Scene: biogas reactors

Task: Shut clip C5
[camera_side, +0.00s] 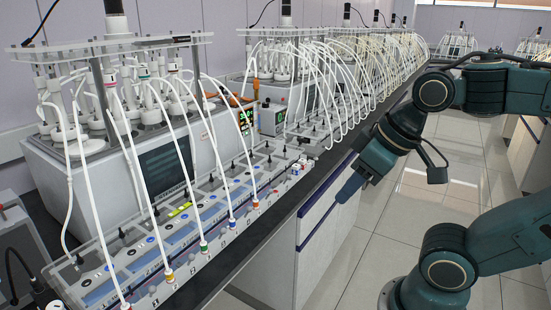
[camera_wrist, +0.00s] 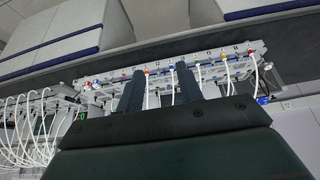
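My gripper (camera_side: 349,188) hangs in the air over the aisle, right of the bench edge and apart from the tubes. In the wrist view its two dark fingers (camera_wrist: 160,72) stand apart with nothing held between them. White tubes run down to a long clip panel (camera_side: 150,262) at the bench front, with red, yellow, green, blue and orange ends (camera_side: 232,222). The panel also shows beyond the fingers in the wrist view (camera_wrist: 212,58). Clip labels are too small to read, so I cannot tell which is C5 or whether it is open.
A grey reactor unit (camera_side: 165,170) with a screen and white-capped bottles stands behind the panel. More units with arching white tubes (camera_side: 345,75) line the bench farther back. The tiled floor (camera_side: 405,205) beside the bench is clear around my gripper.

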